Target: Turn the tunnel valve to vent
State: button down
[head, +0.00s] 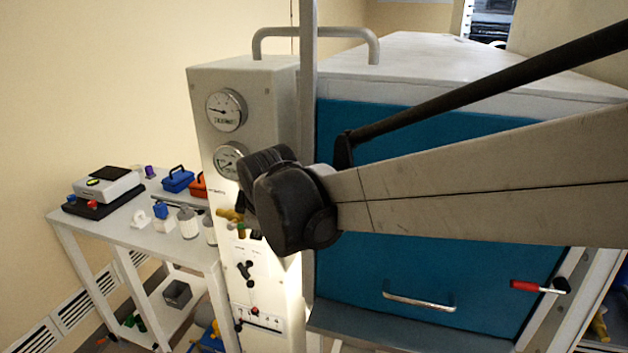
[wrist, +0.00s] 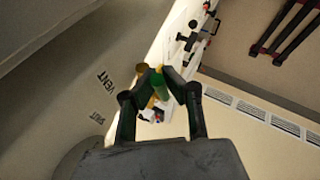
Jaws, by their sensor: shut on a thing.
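The tunnel valve (head: 230,215) is a brass-yellow fitting on the front of the pale panel column, partly hidden behind my dark wrist in the head view. In the wrist view, the yellow valve part (wrist: 158,88) shows between the fingers of my gripper (wrist: 158,76), with a green part close by. My gripper is shut on the valve. The exact handle angle cannot be told.
Two round gauges (head: 226,110) sit above the valve, and black knobs (head: 245,270) below. The blue-fronted glovebox (head: 400,275) stands right, partly behind my arm. A white cart (head: 110,222) at left carries a scale, bottles and blue and orange boxes.

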dwell(0.4)
jog(key=c, duration=1.7)
grip_release()
jog(key=shift+c, duration=0.2)
jog(key=shift+s, duration=0.1)
jog(key=v, duration=1.2)
